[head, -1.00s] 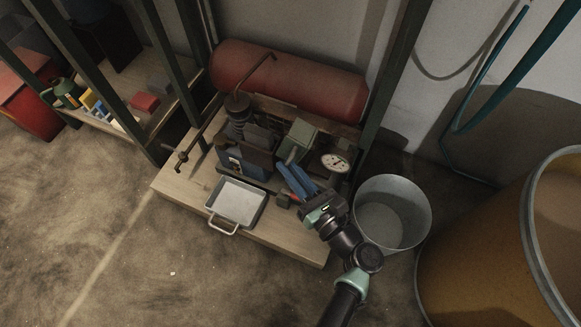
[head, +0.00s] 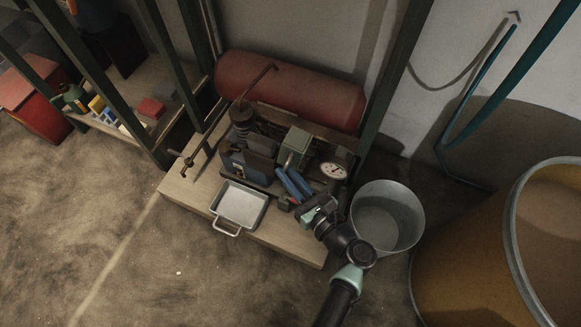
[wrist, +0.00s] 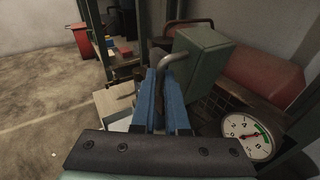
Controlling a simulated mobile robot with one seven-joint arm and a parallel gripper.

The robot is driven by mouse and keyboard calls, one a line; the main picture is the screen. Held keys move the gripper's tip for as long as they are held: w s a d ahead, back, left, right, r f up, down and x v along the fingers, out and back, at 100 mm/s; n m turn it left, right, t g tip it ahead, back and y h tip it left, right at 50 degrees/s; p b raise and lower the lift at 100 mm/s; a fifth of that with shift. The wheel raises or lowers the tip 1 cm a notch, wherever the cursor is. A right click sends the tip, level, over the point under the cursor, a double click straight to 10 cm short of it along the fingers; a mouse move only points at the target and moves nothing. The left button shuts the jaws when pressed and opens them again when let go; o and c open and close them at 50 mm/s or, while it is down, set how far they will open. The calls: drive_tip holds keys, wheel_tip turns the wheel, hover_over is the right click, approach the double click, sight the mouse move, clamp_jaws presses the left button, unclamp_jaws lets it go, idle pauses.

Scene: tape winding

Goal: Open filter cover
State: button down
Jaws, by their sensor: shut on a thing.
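The green box-shaped filter cover (head: 294,146) stands among the machine parts on the wooden bench, left of the gauge. In the wrist view, the green cover (wrist: 202,68) is just beyond my fingertips, to the right. My gripper (head: 283,174) has blue fingers and reaches the front of the cover from the lower right. In the wrist view, my gripper (wrist: 160,78) is shut on a bent grey metal handle (wrist: 174,57) at the cover's near side. The fingers hide the lower part of the handle, and its join to the cover is not clear.
A round gauge (head: 333,171) is close to the right of my fingers. A metal pan (head: 239,207) lies on the bench (head: 190,194) to the left. A grey bucket (head: 389,216) stands beside my wrist. A red tank (head: 290,88) lies behind; a yellow drum (head: 455,245) stands right.

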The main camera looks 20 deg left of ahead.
drive_tip(key=shift+a+r+h+p, duration=0.15)
drive_tip(key=shift+r+h+p, duration=0.2)
drive_tip(key=shift+p, duration=0.4)
drive_tip(key=shift+f, duration=0.1)
drive_tip(key=shift+f+n, duration=0.15)
drive_tip(key=shift+n, duration=0.15)
drive_tip(key=c, duration=1.2)
unclamp_jaws()
drive_tip(key=p+v, duration=0.5)
drive_tip(key=v, duration=0.8)
